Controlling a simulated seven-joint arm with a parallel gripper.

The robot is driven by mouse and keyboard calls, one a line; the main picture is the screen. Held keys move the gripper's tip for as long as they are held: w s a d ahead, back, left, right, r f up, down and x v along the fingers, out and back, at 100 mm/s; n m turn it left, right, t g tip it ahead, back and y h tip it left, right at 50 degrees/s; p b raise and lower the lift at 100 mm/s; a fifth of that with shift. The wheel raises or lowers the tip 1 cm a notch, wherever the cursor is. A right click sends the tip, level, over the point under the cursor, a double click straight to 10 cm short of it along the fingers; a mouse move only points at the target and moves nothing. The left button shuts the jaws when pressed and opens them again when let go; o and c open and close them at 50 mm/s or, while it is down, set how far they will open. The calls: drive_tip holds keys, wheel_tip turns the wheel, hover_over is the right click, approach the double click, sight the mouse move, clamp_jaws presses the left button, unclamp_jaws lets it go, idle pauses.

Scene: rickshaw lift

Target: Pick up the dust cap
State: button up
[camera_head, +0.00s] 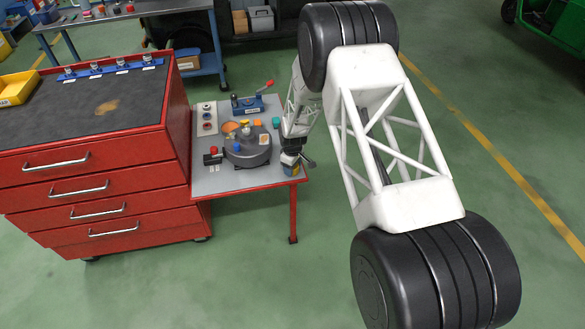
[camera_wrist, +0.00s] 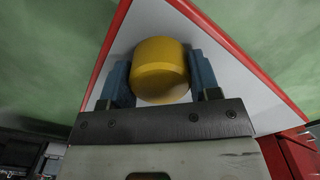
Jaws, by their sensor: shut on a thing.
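A yellow, round, smooth-sided cap (camera_wrist: 160,72) sits between the two blue fingers of my gripper (camera_wrist: 160,82) in the wrist view. I take it to be the dust cap. The fingers press on its left and right sides. In the head view my gripper (camera_head: 290,166) is at the right front corner of the grey-topped side table (camera_head: 222,182), with a bit of the yellow cap (camera_head: 290,172) showing below it. I cannot tell whether the cap still touches the tabletop.
A dark round housing (camera_head: 247,153) with several coloured small caps stands left of my gripper. A teal cap (camera_head: 276,121) and a blue block (camera_head: 247,104) with a red-tipped lever are behind. A red drawer cabinet (camera_head: 100,170) adjoins at left. Open green floor lies in front.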

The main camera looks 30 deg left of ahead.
drive_tip(key=shift+r, duration=0.15)
drive_tip(key=shift+r, duration=0.8)
wheel_tip(320, 180, up, 2)
drive_tip(key=s+d+r, duration=0.1)
drive_tip(key=s+d, duration=1)
drive_tip(key=shift+s, duration=0.3)
drive_tip(key=shift+r, duration=0.1)
drive_tip(key=w+a+r+n, duration=0.3)
drive_tip(key=a+r, duration=0.1)
drive_tip(key=a, duration=0.6)
drive_tip(key=w+a+r+n, duration=0.2)
drive_tip(key=a+r, duration=0.3)
drive_tip(key=a, duration=0.6)
drive_tip(key=w+a+r+n, duration=0.3)
drive_tip(key=w+a+r, duration=0.1)
drive_tip(key=a, duration=0.6)
drive_tip(key=shift+w+a+r+n, duration=0.25)
drive_tip(key=shift+a+r+n, duration=0.05)
drive_tip(key=shift+r, duration=0.3)
